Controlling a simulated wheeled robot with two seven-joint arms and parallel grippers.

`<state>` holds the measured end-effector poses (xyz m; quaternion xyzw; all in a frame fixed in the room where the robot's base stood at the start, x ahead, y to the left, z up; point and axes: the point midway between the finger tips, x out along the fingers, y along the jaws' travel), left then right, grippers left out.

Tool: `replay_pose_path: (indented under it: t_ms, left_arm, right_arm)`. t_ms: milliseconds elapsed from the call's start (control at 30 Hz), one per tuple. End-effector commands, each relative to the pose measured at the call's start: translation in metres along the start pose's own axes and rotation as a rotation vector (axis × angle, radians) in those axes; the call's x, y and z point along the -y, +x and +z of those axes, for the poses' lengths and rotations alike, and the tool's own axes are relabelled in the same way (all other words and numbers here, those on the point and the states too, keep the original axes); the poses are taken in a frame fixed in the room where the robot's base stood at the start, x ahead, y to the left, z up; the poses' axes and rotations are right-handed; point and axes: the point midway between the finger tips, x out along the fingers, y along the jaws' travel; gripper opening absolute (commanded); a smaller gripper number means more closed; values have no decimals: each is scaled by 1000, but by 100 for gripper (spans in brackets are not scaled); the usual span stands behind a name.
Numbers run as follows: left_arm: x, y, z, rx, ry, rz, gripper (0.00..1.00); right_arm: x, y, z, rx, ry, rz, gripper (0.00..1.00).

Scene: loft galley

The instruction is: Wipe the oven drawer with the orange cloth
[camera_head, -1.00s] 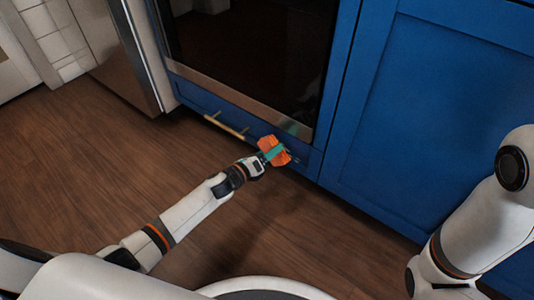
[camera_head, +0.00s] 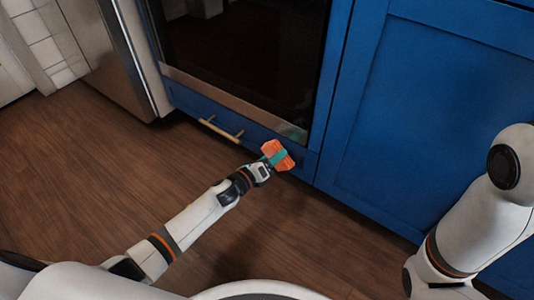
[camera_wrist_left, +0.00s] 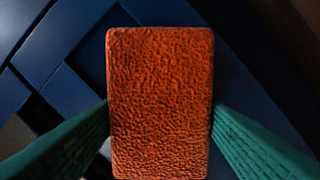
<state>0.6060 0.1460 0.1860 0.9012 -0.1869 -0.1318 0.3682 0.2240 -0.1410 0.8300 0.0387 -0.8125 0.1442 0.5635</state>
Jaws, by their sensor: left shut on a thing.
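The orange cloth (camera_head: 279,152) is a thick, textured block held between the green fingers of my left gripper (camera_head: 272,158). In the left wrist view the cloth (camera_wrist_left: 160,105) fills the middle, with a green finger of the left gripper (camera_wrist_left: 158,130) on each side. The oven drawer (camera_head: 191,103) is the low blue front below the dark oven, with a brass bar handle (camera_head: 220,131). The cloth is at the drawer's right part, right of the handle. I cannot tell whether it touches the front. My right gripper is out of view.
The oven's dark glass door (camera_head: 240,60) is above the drawer. A blue cabinet (camera_head: 425,110) stands to the right and a steel appliance (camera_head: 110,55) to the left. The wooden floor (camera_head: 90,170) in front is clear.

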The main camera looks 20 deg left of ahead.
Motion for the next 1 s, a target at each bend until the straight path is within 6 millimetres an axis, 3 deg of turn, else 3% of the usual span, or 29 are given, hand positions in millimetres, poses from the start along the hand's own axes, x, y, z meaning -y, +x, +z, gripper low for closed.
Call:
replay_pose_path:
  t_ms: [733,1000]
  left_arm:
    - [-35,7,35,-1,-3,-1,22]
    - [-37,6,37,-1,0,-1,22]
  right_arm:
    - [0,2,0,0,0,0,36]
    - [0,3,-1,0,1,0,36]
